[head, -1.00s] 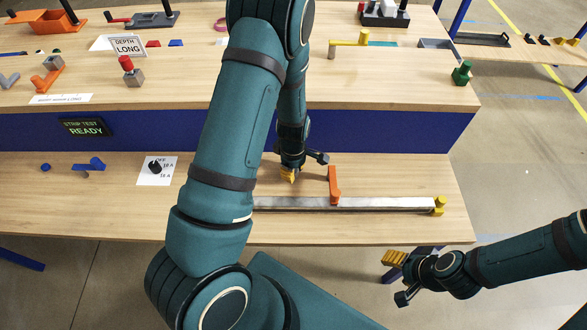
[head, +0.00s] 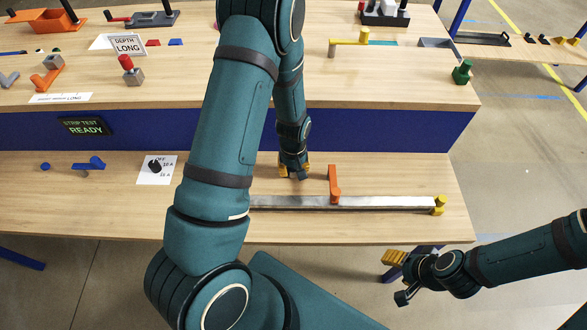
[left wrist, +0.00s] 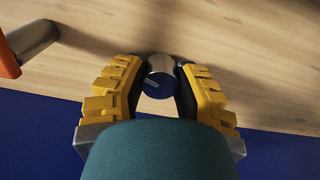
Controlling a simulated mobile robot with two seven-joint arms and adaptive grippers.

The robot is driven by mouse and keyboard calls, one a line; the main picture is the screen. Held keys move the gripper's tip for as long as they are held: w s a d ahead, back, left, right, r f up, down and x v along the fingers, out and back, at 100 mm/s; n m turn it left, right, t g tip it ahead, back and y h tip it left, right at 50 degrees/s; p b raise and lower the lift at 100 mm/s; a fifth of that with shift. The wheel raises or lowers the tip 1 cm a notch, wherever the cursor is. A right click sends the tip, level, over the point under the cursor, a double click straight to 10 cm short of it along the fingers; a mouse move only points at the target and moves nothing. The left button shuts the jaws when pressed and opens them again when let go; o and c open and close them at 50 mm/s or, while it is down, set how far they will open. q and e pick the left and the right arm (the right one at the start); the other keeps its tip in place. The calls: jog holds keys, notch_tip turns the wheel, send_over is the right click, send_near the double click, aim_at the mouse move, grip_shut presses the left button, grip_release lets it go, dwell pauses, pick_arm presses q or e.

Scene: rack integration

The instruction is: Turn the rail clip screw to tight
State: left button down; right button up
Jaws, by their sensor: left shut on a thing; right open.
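A silver rail (head: 375,203) lies along the front of the lower bench, with an orange lever (head: 333,183) standing at it and a yellow end piece (head: 439,205) at its right end. My left gripper (head: 294,174) points down behind the rail, left of the lever. In the left wrist view, its yellow-padded fingers (left wrist: 160,78) are shut on a short metal cylinder with a dark blue end (left wrist: 158,88) bearing a pale mark; I take this for the screw. In the head view the gripper hides it. My right gripper (head: 398,277) is open and empty, off the bench's front edge.
Left on the lower bench are a dial on a white card (head: 157,168) and a blue handle (head: 92,163). A blue panel (head: 390,132) rises behind to the upper shelf. The bench right of the lever, behind the rail, is clear.

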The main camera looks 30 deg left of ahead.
pick_arm(q)
jog(key=m, duration=0.4)
jog(key=shift+m, duration=0.3)
jog(key=m+b, duration=0.1)
jog(key=m, duration=0.2)
jog(key=shift+m, duration=0.3)
jog(key=m, duration=0.4)
jog(key=shift+m, duration=0.3)
jog(key=m, duration=0.3)
jog(key=shift+m, duration=0.3)
jog(key=m, duration=0.2)
jog(key=shift+m, duration=0.4)
jog(key=m+p, duration=0.1)
jog(key=m, duration=0.2)
jog(key=shift+m, duration=0.3)
jog(key=m+p, duration=0.1)
jog(key=m, duration=0.3)
jog(key=shift+d+p, duration=0.15)
jog(key=shift+p, duration=0.15)
jog(key=shift+m+p, duration=0.6)
jog(key=shift+m, duration=1.1)
jog(key=shift+s, duration=0.1)
